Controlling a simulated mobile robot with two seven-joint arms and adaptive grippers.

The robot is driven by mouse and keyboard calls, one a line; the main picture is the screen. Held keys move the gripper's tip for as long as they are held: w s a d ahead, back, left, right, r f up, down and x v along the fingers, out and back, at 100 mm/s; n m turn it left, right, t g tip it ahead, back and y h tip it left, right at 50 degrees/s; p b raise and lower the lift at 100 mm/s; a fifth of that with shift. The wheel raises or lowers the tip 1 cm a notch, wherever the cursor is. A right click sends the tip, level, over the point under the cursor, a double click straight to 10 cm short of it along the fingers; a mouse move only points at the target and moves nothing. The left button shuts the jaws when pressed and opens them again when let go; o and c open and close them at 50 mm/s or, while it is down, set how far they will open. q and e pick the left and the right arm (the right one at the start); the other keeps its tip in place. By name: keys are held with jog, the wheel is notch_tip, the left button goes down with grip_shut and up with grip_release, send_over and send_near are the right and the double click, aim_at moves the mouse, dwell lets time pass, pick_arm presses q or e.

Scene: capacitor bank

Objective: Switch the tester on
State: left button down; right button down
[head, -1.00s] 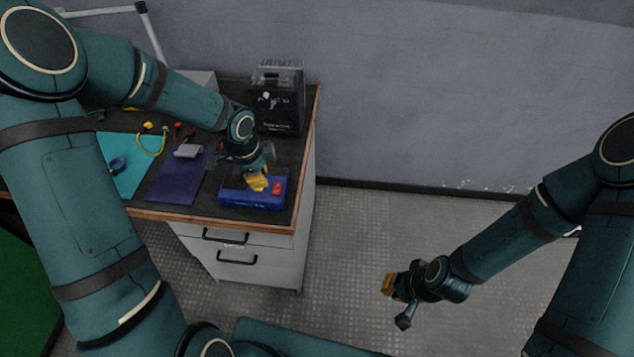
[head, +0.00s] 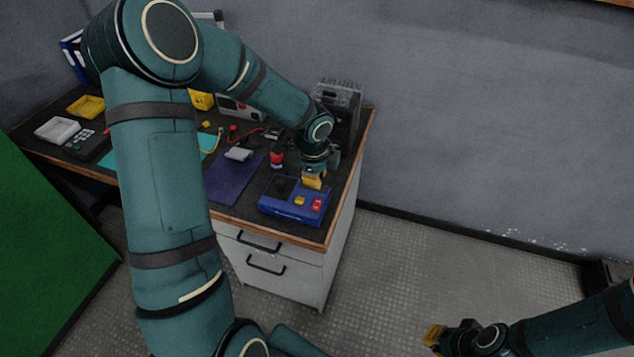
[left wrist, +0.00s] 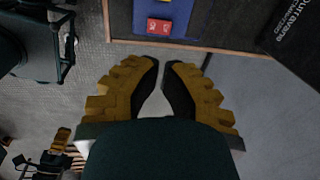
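The tester is a blue box (head: 284,207) near the front right corner of the bench. It has a yellow button (head: 299,200) and a red switch (head: 317,204) on its top; the switch also shows in the left wrist view (left wrist: 159,26). I cannot tell the switch's position. My left gripper (head: 312,184), with yellow fingers, is above the back right part of the tester, behind the switch. In the left wrist view its fingertips (left wrist: 163,66) are nearly together with nothing between them. My right gripper (head: 434,336) is low over the floor, away from the bench; its opening is unclear.
A black box (head: 347,101) stands behind the tester at the bench's right. A purple mat (head: 232,183) lies left of it, and a red and black item (head: 277,158) stands behind it. The bench edge (head: 290,236) runs close in front. The floor to the right is clear.

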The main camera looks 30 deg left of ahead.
aim_at(318, 204)
pick_arm(q)
jog(key=f+b, duration=0.1)
jog(key=f, duration=0.3)
jog(key=w+f+b, duration=0.1)
jog(key=f, duration=0.3)
jog(key=f+b, duration=0.1)
jog(key=f, duration=0.3)
jog(key=shift+w+a, duration=0.2)
jog(key=shift+w, duration=0.1)
jog(key=shift+r, duration=0.1)
